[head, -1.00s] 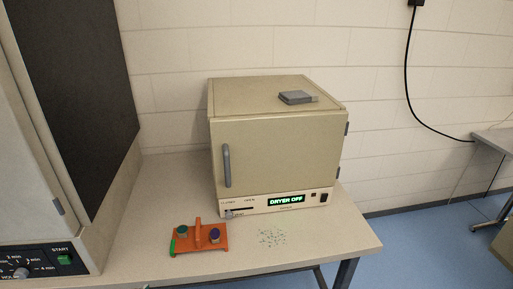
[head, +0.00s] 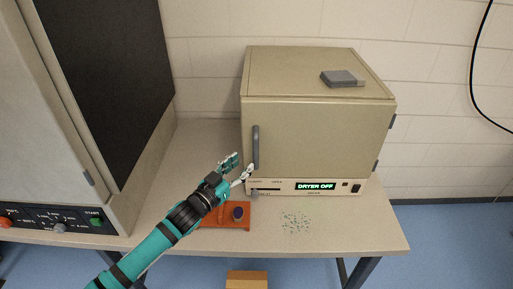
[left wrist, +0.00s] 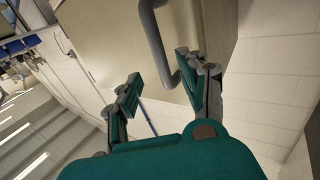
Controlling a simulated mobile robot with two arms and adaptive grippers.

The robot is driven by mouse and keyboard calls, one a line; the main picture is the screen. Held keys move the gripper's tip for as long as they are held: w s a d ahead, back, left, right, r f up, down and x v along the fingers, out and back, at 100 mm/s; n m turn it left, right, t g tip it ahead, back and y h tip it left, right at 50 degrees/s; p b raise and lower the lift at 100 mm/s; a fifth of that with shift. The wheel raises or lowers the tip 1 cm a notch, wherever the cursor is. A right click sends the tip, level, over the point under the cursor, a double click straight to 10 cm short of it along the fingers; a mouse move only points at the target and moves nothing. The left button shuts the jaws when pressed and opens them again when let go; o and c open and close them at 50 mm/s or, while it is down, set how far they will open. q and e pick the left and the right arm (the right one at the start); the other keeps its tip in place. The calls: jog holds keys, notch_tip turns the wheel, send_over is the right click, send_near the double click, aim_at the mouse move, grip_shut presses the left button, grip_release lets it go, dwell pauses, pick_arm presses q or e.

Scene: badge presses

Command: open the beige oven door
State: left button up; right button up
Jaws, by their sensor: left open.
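The beige oven (head: 318,134) stands on the table with its door (head: 325,140) shut. Its display reads "DRYER OFF". A grey vertical handle (head: 256,147) is on the left side of the door. My left gripper (head: 241,167) is open, just left of and below the handle's lower end. In the left wrist view the handle (left wrist: 157,40) rises between and beyond the two open fingers (left wrist: 160,88), closer to the right finger. I cannot tell whether that finger touches the handle. My right gripper is not in view.
An orange holder (head: 230,222) with a blue-topped piece is partly hidden behind my left arm. A grey block (head: 342,78) lies on the oven. Small specks (head: 296,222) lie on the table front. A large cabinet (head: 50,130) stands at left.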

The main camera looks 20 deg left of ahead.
aim_at(254, 153)
pick_arm(q)
jog(key=p+x, duration=0.1)
jog(key=x, duration=0.7)
jog(key=shift+w, duration=0.1)
grip_shut()
dwell(0.5)
